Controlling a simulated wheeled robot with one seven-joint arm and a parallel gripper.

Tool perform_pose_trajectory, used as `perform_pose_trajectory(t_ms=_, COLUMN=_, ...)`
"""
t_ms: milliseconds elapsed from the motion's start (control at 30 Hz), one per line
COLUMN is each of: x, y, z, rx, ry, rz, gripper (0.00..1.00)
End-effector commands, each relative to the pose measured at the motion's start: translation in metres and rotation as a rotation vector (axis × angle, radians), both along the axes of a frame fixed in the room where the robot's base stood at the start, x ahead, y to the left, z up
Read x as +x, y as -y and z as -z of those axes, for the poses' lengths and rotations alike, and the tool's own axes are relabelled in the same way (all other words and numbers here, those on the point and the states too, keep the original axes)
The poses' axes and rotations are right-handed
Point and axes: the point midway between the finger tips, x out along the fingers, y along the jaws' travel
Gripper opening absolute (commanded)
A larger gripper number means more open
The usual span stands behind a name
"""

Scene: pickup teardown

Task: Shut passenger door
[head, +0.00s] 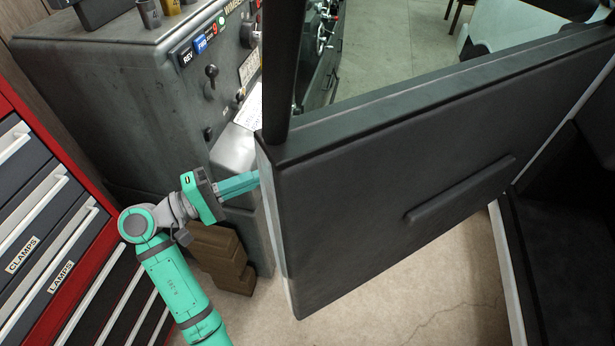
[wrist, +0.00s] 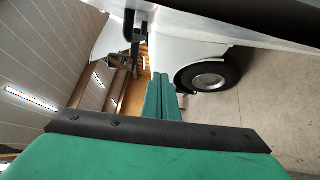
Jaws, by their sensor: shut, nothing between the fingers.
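The passenger door (head: 400,190) stands open in the head view, its dark inner panel with an armrest facing me and its window frame above. Its right edge runs to the dark door opening (head: 555,260) of the pickup. My gripper (head: 256,180) is at the door's free left edge, its teal fingers partly hidden behind that edge. I cannot tell whether they touch the door. The fingers (wrist: 162,98) are shut and empty in the wrist view. Beyond them are a white body panel and a wheel (wrist: 208,75) of the pickup.
A grey machine cabinet (head: 130,75) stands behind my arm. A red drawer cabinet (head: 75,190) is close on the left. Brown stepped blocks (head: 222,258) sit on the floor by the machine. Bare concrete floor (head: 420,310) shows below the door.

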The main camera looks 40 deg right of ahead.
Motion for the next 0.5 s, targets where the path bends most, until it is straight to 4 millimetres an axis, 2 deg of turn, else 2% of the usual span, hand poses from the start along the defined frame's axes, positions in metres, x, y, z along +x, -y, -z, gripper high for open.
perform_pose_trajectory(t_ms=33, x=-0.002, y=-0.006, z=-0.012, rx=0.011, ry=0.017, rz=0.045, gripper=0.0)
perform_pose_trajectory(t_ms=100, x=-0.007, y=-0.014, z=-0.023, rx=0.025, ry=0.028, rz=0.099, gripper=0.0)
perform_pose_trajectory(t_ms=267, x=-0.015, y=-0.023, z=-0.037, rx=0.044, ry=0.045, rz=0.169, gripper=0.0)
perform_pose_trajectory(t_ms=367, x=-0.018, y=-0.02, z=-0.039, rx=0.046, ry=0.046, rz=0.181, gripper=0.0)
perform_pose_trajectory(t_ms=500, x=-0.024, y=-0.006, z=-0.039, rx=0.046, ry=0.047, rz=0.182, gripper=0.0)
